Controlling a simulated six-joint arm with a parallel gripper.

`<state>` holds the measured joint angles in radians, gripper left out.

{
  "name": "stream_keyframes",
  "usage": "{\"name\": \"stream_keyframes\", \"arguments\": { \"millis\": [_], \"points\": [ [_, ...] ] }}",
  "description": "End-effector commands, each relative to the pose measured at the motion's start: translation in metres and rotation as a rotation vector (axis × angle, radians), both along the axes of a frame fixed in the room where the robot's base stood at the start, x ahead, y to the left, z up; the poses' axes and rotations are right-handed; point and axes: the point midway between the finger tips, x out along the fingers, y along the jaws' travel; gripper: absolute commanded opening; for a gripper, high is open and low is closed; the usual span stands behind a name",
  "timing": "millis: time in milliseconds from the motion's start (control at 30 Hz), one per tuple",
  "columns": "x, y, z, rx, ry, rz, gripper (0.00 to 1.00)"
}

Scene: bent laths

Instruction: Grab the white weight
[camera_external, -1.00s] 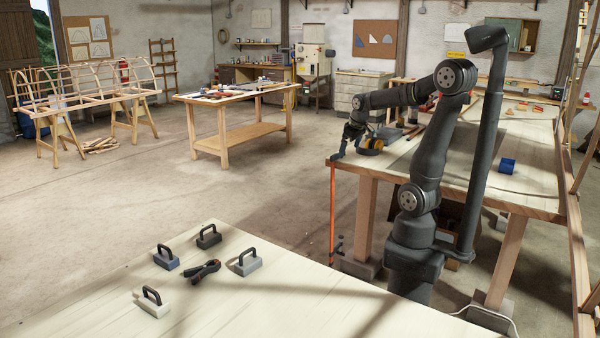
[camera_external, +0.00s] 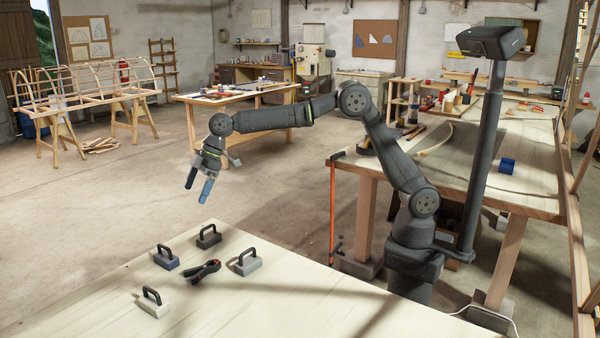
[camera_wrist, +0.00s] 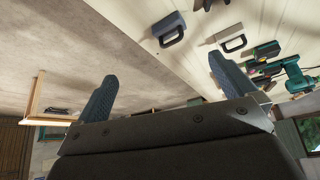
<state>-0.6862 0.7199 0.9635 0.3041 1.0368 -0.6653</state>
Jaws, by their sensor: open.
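The white weight (camera_external: 155,308), a pale block with a black handle, stands on the near pale table (camera_external: 235,305), closest to the camera among several handled weights. In the wrist view, a pale block with a dark handle, apparently the white weight (camera_wrist: 226,34), is at the upper right. My gripper (camera_external: 197,194) is open and empty, above and beyond the table's far edge, pointing down, well apart from the weights. Its two blue-grey fingers also show spread in the wrist view (camera_wrist: 163,68).
A blue-grey weight (camera_external: 166,262), a black weight (camera_external: 208,241) and a light grey weight (camera_external: 247,266) stand around a black clamp (camera_external: 201,271). Green power tools (camera_wrist: 298,78) lie farther along in the wrist view. The table's right part is clear.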

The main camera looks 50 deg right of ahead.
Motion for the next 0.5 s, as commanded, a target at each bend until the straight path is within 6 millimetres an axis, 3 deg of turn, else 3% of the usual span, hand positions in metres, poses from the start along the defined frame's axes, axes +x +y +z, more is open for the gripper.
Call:
{"name": "stream_keyframes", "arguments": {
  "millis": [33, 100, 200, 300, 500],
  "points": [
    [-0.019, 0.041, -0.008, 0.009, 0.000, 0.069, 1.00],
    [-0.044, 0.085, -0.016, 0.025, -0.001, 0.148, 1.00],
    [-0.076, 0.133, -0.024, 0.043, -0.004, 0.237, 1.00],
    [-0.097, 0.162, -0.029, 0.056, -0.006, 0.292, 1.00],
    [-0.111, 0.183, -0.042, 0.062, -0.004, 0.324, 1.00]
  ]
}}
